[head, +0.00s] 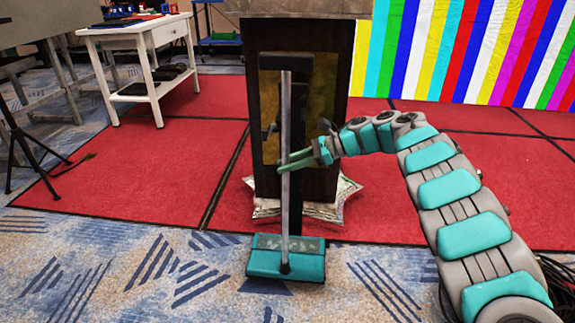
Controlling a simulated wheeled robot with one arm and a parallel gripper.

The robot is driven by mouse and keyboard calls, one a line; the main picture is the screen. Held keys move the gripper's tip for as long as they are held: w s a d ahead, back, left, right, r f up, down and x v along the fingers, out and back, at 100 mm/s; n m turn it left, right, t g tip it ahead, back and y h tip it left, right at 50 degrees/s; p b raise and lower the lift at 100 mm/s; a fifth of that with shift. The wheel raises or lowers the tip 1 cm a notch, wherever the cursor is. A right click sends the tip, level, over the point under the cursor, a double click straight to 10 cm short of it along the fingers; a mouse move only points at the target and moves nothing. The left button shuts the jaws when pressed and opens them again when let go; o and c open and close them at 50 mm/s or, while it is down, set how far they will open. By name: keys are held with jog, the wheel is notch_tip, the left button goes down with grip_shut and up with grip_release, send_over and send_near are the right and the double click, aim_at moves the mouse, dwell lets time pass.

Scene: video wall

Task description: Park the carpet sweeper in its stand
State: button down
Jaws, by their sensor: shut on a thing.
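The carpet sweeper has a teal head (262,262) on the patterned carpet and a thin grey handle (285,120) standing nearly upright. My gripper (288,162) reaches in from the right and is shut on the handle around its middle. A black stand (299,110) with an upright post and a top crosspiece is directly behind the handle. The handle's top overlaps the crosspiece in view, and I cannot tell whether they touch. The stand's base is hidden behind the sweeper head.
A dark pedestal (338,120) with a gold panel stands behind the stand, with a crumpled pale sheet (330,211) at its foot. A white side table (134,35) is at upper left, and black tripod legs (12,135) are at far left. The front-left carpet (110,255) is clear.

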aim_at(287, 174)
jog(key=shift+f, duration=1.6)
jog(key=c, duration=0.7)
grip_release()
jog(key=shift+s+f, duration=0.1)
jog(key=shift+o, duration=0.2)
